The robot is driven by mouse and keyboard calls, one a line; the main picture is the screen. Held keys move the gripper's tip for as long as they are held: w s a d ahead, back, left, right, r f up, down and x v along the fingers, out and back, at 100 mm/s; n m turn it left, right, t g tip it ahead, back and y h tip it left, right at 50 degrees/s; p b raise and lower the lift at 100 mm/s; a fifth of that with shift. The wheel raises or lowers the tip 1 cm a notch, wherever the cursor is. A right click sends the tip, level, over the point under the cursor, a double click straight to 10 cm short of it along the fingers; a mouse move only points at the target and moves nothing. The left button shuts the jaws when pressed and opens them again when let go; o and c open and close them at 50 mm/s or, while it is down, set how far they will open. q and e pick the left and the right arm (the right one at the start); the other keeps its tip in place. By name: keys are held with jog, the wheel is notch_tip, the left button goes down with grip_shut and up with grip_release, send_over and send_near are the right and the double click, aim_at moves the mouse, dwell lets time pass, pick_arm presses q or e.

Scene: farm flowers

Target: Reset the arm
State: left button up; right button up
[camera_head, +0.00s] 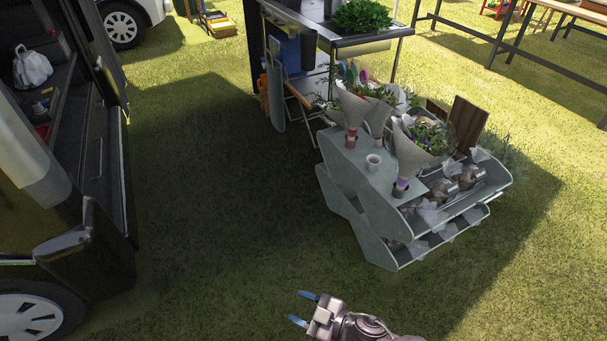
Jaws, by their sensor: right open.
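My right gripper (303,308) comes in at the bottom middle of the head view. Its two blue-tipped fingers point left and stand apart, with nothing between them. It is in front of and below the flower stand, over the grass in the picture and clear of the stand. My right arm (365,327) runs off the bottom edge. My left gripper is not in view.
A table (375,40) with a leafy plant (361,15) stands behind. An open dark vehicle (100,150) is at left. Grass (220,200) between is clear.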

jog(key=s+d+r+m+t+h+p, duration=0.1)
jog(key=d+r+m+t+h, duration=0.25)
jog(key=d+m, duration=0.2)
jog(key=s+d+r+m+t+h+p, duration=0.1)
jog(key=s+d+r+m+t+h, duration=0.2)
jog(key=d, duration=0.4)
jog(key=s+d+r+m+g+h+p, duration=0.1)
jog(key=s+d+r+m+h, duration=0.1)
jog(key=s+d, duration=0.3)
jog(key=s+d+r+m+g+h+p, duration=0.1)
jog(key=s+d+r+m+h, duration=0.2)
jog(key=d, duration=0.7)
jog(key=s+m+h, duration=0.1)
jog(key=s+h, duration=0.1)
jog(key=shift+s+g+p, duration=0.3)
jog(key=shift+s+g, duration=0.05)
jog(key=shift+s, duration=0.05)
jog(key=shift+h, duration=0.25)
jog(key=shift+c, duration=0.7)
jog(key=shift+s+d+m, duration=0.1)
jog(key=shift+m, duration=0.15)
